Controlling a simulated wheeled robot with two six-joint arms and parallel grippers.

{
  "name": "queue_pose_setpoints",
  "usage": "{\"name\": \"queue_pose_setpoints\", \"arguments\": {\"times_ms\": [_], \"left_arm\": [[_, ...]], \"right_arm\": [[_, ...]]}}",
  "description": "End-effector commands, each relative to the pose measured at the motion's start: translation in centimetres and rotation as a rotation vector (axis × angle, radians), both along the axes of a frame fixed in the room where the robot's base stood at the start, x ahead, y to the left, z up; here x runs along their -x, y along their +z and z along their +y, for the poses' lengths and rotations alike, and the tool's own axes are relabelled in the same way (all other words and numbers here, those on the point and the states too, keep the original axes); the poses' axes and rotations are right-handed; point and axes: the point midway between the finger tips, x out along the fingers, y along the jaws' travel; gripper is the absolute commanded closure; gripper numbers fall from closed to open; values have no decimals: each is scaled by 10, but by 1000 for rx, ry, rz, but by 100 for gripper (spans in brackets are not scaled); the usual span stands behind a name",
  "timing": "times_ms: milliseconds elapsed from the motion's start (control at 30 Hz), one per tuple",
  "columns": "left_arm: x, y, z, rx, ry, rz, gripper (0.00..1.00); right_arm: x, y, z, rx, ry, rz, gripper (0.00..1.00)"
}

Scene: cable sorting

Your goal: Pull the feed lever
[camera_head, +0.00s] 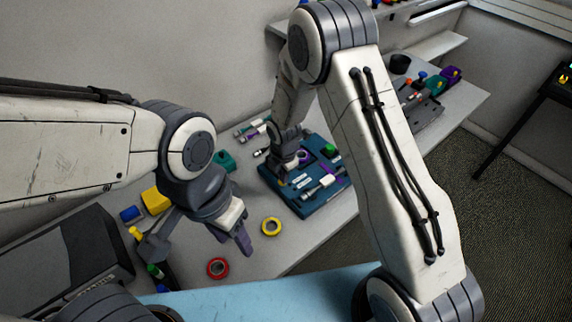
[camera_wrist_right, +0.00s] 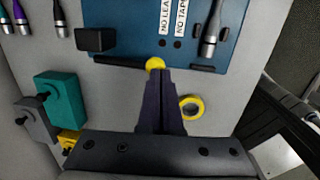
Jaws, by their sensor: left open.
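The feed lever (camera_wrist_right: 122,62) is a dark rod with a yellow ball knob at its end, seen along the lower edge of the blue board (camera_wrist_right: 125,25) in the right wrist view. My right gripper (camera_wrist_right: 160,73) has its dark fingers close together, with the tips at the yellow knob; they look shut on it. In the head view my right gripper (camera_head: 285,168) is over the left corner of the blue board (camera_head: 318,205), and its tips and the lever are hard to make out. My left gripper (camera_head: 234,242) is open and empty above the grey table.
A yellow ring (camera_head: 272,227) and a red ring (camera_head: 217,268) lie on the table (camera_head: 315,237). A yellow block (camera_head: 155,200) and a blue piece (camera_head: 130,213) are at the left. A teal block (camera_wrist_right: 60,98) stands left of my right gripper. Connectors lie on the board.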

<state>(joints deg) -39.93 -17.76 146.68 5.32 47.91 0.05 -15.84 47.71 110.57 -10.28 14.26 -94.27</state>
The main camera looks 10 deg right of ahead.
Motion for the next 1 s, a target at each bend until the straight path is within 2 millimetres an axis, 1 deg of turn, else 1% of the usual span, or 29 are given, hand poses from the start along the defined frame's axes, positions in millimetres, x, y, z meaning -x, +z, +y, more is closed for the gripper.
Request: {"name": "queue_pose_setpoints", "arguments": {"times_ms": [33,133,400,800,1000], "left_arm": [[0,-3,0,0,0,0,50],[0,-5,0,0,1,0,50],[0,-8,0,0,1,0,50],[0,-9,0,0,1,0,50],[0,-7,0,0,1,0,50]], "right_arm": [[2,-6,-3,2,-2,3,100],[5,-11,-4,2,-2,6,100],[7,-20,-4,2,0,6,100],[10,-25,-3,4,2,12,100],[11,-23,-3,5,3,14,100]]}}
